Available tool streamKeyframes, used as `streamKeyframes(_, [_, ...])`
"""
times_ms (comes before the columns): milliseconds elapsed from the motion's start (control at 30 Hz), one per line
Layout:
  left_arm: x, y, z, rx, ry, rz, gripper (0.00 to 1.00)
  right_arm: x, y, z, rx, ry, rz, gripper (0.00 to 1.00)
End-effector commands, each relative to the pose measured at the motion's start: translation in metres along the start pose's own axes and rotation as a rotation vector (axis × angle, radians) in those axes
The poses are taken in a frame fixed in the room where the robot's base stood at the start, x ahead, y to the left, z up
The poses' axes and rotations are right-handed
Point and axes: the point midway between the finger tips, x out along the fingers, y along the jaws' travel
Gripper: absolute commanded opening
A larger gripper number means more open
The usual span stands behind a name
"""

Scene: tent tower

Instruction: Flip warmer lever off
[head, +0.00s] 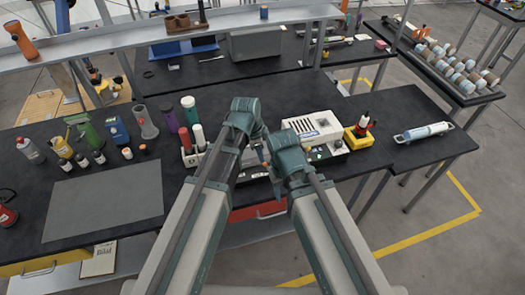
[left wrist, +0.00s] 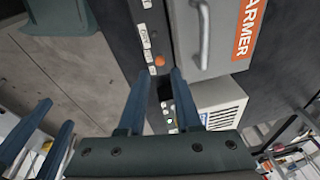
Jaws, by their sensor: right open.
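In the left wrist view, a grey box with an orange label reading WARMER (left wrist: 248,28) and a bar handle (left wrist: 204,35) is at the top. Beside it, a dark panel with small white labels carries an orange knob (left wrist: 159,61); I cannot tell whether this is the lever. My left gripper (left wrist: 158,74) has its two fingers apart, with the knob showing between the tips. Contact is not clear. In the head view, my left gripper (head: 262,154) and my right gripper (head: 272,170) are close together and partly hide that spot. The right gripper's spread fingers also show in the left wrist view (left wrist: 58,116).
A white vented device (head: 312,128) and a yellow-based item (head: 357,138) stand right of my grippers. Tubes in a holder (head: 192,155) stand left. A grey mat (head: 105,200) is bare. A shelf (head: 130,40) crosses above the black table.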

Motion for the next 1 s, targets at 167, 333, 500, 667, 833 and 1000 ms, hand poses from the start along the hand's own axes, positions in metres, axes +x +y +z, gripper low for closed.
streamKeyframes(167, [-0.038, 0.0, -0.001, -0.001, 0.0, 0.0, 0.33, -0.037, 0.003, 0.002, 0.004, 0.0, -0.001, 0.5])
streamKeyframes(333, [-0.056, 0.0, 0.0, -0.001, 0.0, 0.0, 0.33, -0.054, 0.005, 0.003, 0.009, 0.0, -0.002, 0.5])
streamKeyframes(500, [-0.06, 0.0, 0.0, 0.0, 0.0, 0.0, 0.33, -0.058, 0.005, 0.003, 0.011, 0.0, -0.002, 0.5])
streamKeyframes(667, [-0.059, 0.0, 0.0, 0.0, 0.0, 0.0, 0.33, -0.057, 0.005, 0.003, 0.011, 0.0, -0.002, 0.5])
streamKeyframes(833, [-0.059, 0.0, 0.0, 0.0, 0.0, 0.0, 0.33, -0.057, 0.005, 0.003, 0.011, 0.0, -0.002, 0.5])
streamKeyframes(1000, [-0.057, 0.002, 0.001, -0.009, -0.002, 0.001, 0.33, -0.055, 0.005, 0.003, 0.011, 0.0, -0.002, 0.5])
